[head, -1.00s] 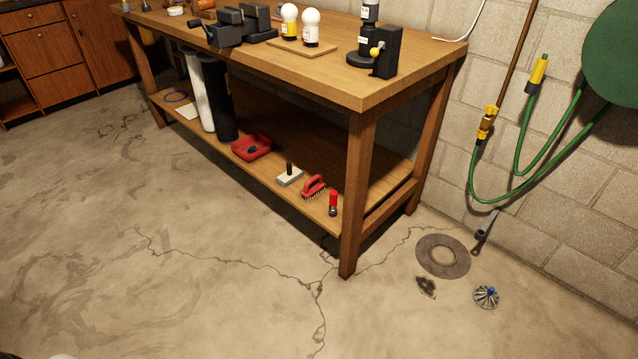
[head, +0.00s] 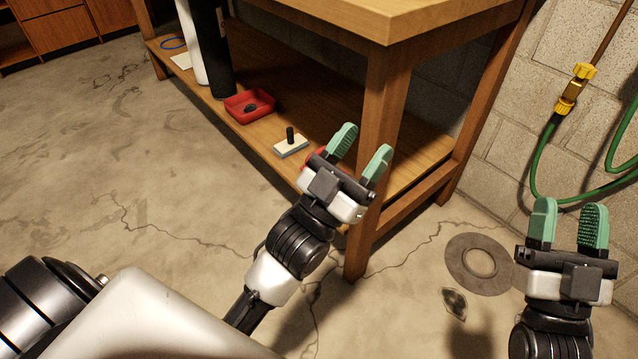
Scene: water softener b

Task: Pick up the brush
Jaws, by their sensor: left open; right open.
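The red brush lies on the workbench's lower shelf (head: 335,100). In the head view only a small red patch of the brush (head: 312,159) shows, just left of my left gripper; the rest is hidden behind that gripper. My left gripper (head: 361,144) is open with its green fingers apart, in front of the shelf's right end near the bench leg. I cannot tell how far it is from the brush. My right gripper (head: 569,210) is open and empty at the right, over the floor near the wall.
A block with a black knob (head: 290,150) and a red tray (head: 249,105) sit left of the brush on the shelf. The bench's front leg (head: 376,160) stands close behind my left gripper. A round floor drain (head: 478,263) lies near my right gripper. The left floor is clear.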

